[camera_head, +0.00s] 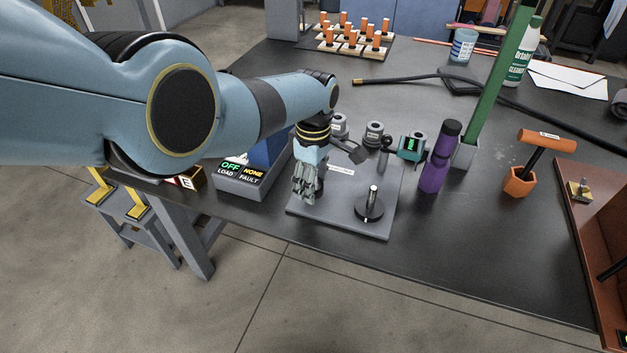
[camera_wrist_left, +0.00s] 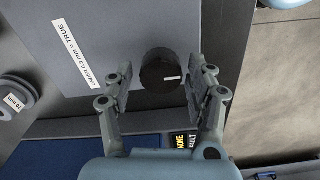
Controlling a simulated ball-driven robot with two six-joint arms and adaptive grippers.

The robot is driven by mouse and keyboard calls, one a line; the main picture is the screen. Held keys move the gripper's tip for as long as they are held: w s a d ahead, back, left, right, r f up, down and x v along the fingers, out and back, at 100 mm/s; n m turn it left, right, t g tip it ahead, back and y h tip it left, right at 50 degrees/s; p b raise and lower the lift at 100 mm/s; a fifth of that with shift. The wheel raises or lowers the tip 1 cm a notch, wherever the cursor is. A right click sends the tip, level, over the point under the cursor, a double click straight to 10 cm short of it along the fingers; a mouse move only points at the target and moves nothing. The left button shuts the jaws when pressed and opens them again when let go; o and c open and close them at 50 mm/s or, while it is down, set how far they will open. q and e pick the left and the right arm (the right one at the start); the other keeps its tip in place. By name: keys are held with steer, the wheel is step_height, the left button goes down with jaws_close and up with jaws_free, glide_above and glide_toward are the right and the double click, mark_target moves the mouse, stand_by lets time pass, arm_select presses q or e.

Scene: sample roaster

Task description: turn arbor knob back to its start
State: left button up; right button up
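The arbor knob (camera_wrist_left: 158,73) is a round black knob with a white mark, seen in the left wrist view. Its mark points toward the right-hand finger. My left gripper (camera_head: 305,194) points down over the left part of a grey plate (camera_head: 350,225) and hides the knob in the head view. In the wrist view its two fingers stand open on either side of the knob, with a gap on each side. I cannot tell how far down around it they reach. My right gripper is not in view.
A black disc with a silver post (camera_head: 370,207) stands on the plate. A status box (camera_head: 241,182) is at left. A purple bottle (camera_head: 438,160), green post (camera_head: 490,85) and orange-handled tool (camera_head: 520,182) stand to the right.

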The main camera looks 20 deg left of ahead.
arm_select(q)
steer(key=shift+o, duration=0.5)
steer(key=shift+r, duration=0.15)
steer(key=shift+r, duration=0.3)
step_height(320, 180, up, 11)
